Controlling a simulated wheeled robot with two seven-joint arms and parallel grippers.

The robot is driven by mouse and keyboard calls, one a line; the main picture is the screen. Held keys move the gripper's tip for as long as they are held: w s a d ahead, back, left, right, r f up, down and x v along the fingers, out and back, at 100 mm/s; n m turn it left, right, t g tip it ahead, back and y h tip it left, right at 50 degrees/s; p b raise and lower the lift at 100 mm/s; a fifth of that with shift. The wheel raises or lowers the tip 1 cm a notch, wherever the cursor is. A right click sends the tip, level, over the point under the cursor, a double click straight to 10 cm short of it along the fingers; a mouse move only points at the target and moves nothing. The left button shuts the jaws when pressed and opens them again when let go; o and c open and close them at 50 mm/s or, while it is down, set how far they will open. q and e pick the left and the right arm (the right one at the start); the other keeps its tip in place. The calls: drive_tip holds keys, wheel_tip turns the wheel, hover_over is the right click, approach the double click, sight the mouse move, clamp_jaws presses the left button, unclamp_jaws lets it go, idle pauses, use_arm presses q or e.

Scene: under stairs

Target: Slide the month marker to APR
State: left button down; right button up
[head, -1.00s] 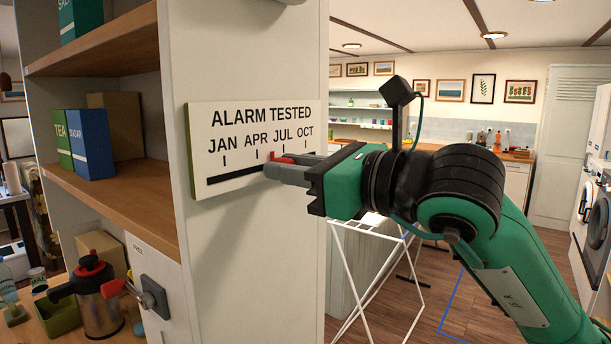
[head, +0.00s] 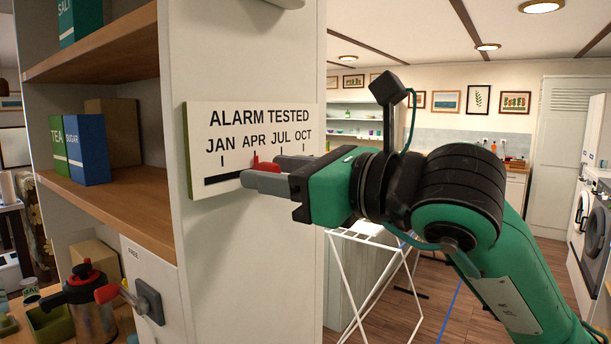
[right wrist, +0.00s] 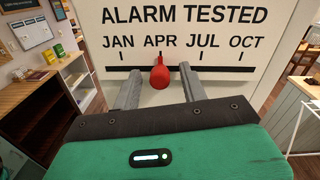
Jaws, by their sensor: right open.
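The white ALARM TESTED board (head: 200,150) is on the side of the shelf unit, with JAN, APR, JUL and OCT above a dark slot. The red month marker (right wrist: 160,74) sits in the slot with its pointer at the APR tick; it also shows in the head view (head: 262,164). My right gripper (right wrist: 159,80) is open, one grey finger on each side of the marker, with visible gaps to both. In the head view the right gripper (head: 266,171) is at the board and its fingers partly cover the slot. My left gripper is out of view.
Open shelves (head: 110,200) with boxes are at left. A white drying rack (head: 350,290) stands beyond my right arm.

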drive_tip(key=b+v, duration=0.5)
drive_tip(key=v, duration=0.8)
drive_tip(key=shift+s+d, duration=0.2)
drive_tip(key=shift+d, duration=0.05)
drive_tip(key=shift+w, duration=0.1)
